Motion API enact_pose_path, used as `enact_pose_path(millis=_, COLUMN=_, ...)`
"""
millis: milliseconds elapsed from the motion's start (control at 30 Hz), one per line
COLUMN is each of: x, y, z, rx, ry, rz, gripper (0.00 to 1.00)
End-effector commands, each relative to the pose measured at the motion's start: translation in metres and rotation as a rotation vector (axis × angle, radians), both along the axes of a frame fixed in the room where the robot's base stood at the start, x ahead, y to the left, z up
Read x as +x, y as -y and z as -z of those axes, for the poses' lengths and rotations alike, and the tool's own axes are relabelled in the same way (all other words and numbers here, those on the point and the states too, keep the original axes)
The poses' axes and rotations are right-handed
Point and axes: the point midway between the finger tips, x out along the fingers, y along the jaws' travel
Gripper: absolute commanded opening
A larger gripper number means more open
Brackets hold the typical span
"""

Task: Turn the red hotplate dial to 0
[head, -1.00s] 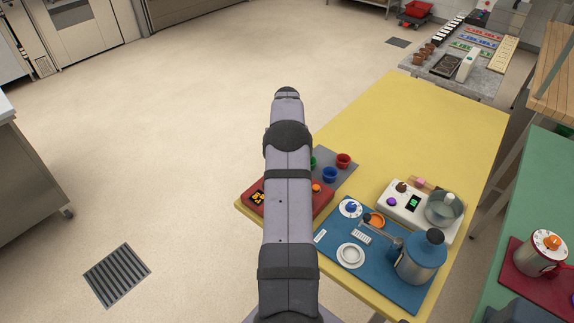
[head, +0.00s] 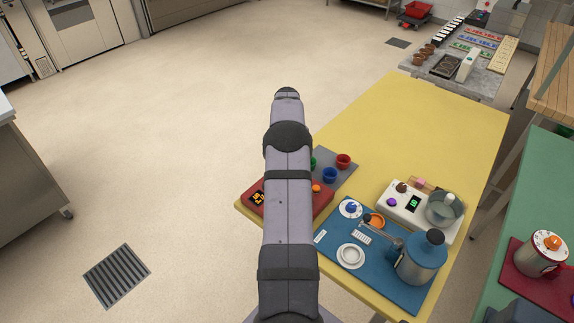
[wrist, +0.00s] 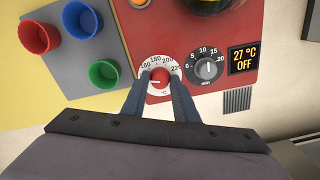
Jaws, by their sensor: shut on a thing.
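The red hotplate (head: 320,207) is partly hidden by my arm in the head view. In the wrist view its red panel (wrist: 130,42) carries a red knob (wrist: 160,77) on a white scale ring with 160, 180, 200 and 220 legible. My gripper (wrist: 160,80) is shut on this knob, one finger on each side. The fingers hide part of the ring, and I cannot clearly read the knob's pointer. A dark dial (wrist: 207,69) marked 5 to 20 sits just right of it. The display (wrist: 243,60) reads 27 °C OFF.
Red (wrist: 39,36), blue (wrist: 80,19) and green cups (wrist: 103,73) stand on a grey mat left of the panel. In the head view a blue tray (head: 329,246) with a metal canister (head: 419,260) and a white device (head: 390,209) lie to the right. The yellow table's far part is clear.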

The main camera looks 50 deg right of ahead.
Motion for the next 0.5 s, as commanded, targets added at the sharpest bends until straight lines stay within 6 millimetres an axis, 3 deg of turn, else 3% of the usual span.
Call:
enact_pose_path(millis=133, x=0.0011, y=0.0011, z=-0.0019, rx=-0.005, ry=0.004, rz=-0.001, gripper=0.04)
enact_pose_path(millis=167, x=0.0011, y=0.0011, z=-0.0019, rx=-0.005, ry=0.004, rz=-0.001, gripper=0.31)
enact_pose_path(millis=233, x=0.0010, y=0.0009, z=-0.0018, rx=-0.003, ry=0.003, rz=0.000, gripper=0.45)
enact_pose_path(millis=500, x=0.0004, y=0.0004, z=-0.0008, rx=-0.002, ry=0.001, rz=0.000, gripper=0.45)
